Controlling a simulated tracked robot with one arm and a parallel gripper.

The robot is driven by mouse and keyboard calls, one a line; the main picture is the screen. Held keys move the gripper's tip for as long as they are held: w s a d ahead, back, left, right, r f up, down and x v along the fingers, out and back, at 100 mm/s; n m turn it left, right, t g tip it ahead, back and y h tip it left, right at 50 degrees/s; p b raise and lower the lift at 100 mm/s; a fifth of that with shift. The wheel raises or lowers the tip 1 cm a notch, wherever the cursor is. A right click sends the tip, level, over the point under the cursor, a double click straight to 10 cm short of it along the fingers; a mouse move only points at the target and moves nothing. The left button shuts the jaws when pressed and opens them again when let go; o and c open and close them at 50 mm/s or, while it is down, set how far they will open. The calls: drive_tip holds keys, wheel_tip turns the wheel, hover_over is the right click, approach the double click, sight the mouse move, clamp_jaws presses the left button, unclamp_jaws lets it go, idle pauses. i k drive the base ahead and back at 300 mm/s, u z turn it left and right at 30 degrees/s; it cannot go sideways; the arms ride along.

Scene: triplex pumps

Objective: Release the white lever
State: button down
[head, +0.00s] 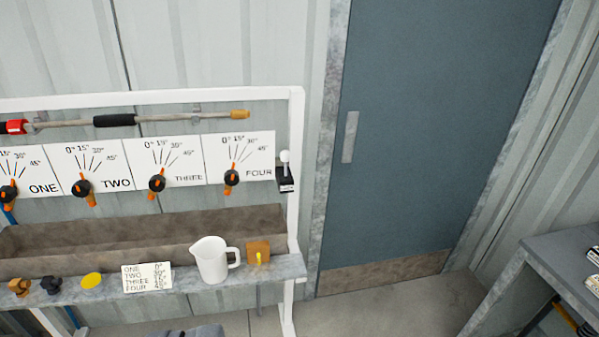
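The white lever (285,157) is a small white knob on a short stem. It stands upright on a dark block with a pale label (287,187), fixed to the right post of the white frame, just right of the FOUR panel. Nothing touches the lever. My gripper is not in view, so its state and its distance from the lever are hidden.
Dial panels (239,157) with orange-and-black knobs line the frame. Below are a brown trough (140,232) and a shelf (210,279) with a white jug (212,260) and a label card (147,277). A blue-grey door (430,130) stands right; a grey table (570,250) is lower right. Floor between is clear.

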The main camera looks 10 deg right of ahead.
sight(285, 155)
drive_tip(key=k, duration=0.7)
drive_tip(key=z, duration=0.55)
drive_tip(key=i, duration=2.4)
drive_tip(key=u, duration=0.55)
